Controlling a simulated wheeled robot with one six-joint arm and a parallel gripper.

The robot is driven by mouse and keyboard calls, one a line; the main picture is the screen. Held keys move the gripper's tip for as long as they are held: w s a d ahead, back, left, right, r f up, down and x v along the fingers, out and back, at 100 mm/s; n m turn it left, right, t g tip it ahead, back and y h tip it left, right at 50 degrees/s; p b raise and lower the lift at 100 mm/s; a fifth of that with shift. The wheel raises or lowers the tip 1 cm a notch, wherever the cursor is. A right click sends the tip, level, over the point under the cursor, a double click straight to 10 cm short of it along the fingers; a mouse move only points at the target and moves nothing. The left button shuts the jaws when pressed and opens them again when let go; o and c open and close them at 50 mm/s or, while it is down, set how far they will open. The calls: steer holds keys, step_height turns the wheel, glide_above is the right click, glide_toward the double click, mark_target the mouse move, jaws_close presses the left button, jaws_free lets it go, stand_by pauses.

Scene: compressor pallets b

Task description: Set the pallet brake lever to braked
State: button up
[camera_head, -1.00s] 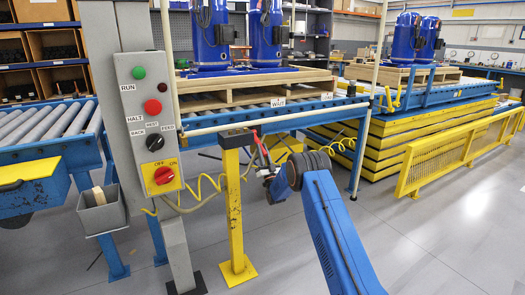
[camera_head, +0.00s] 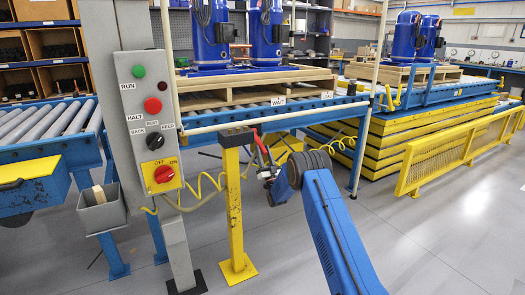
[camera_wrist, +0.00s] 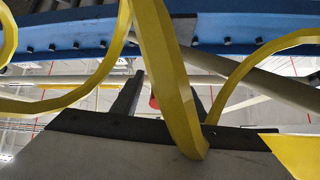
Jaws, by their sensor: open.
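A slim red handle (camera_head: 259,146), which looks like the brake lever, stands beside the black-topped yellow post (camera_head: 234,200) below the pallet conveyor. Which setting it is in cannot be read. My gripper (camera_head: 264,170) is open just below and close to this handle, small in the head view. In the wrist view, the dark fingers of my gripper (camera_wrist: 163,98) stand apart, with a small red piece (camera_wrist: 154,102) showing between them. A yellow coiled hose crosses in front and hides much of that red piece. Contact cannot be told.
The yellow coiled hose (camera_wrist: 165,70) loops close to my gripper. A grey control box (camera_head: 151,120) with buttons and a red rotary switch stands left. A pallet (camera_head: 250,93) with blue compressors rests on the conveyor. Open floor lies at right, before a yellow guard rail (camera_head: 455,158).

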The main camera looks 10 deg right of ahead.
steer(key=v, duration=1.6)
steer(key=shift+r, duration=0.1)
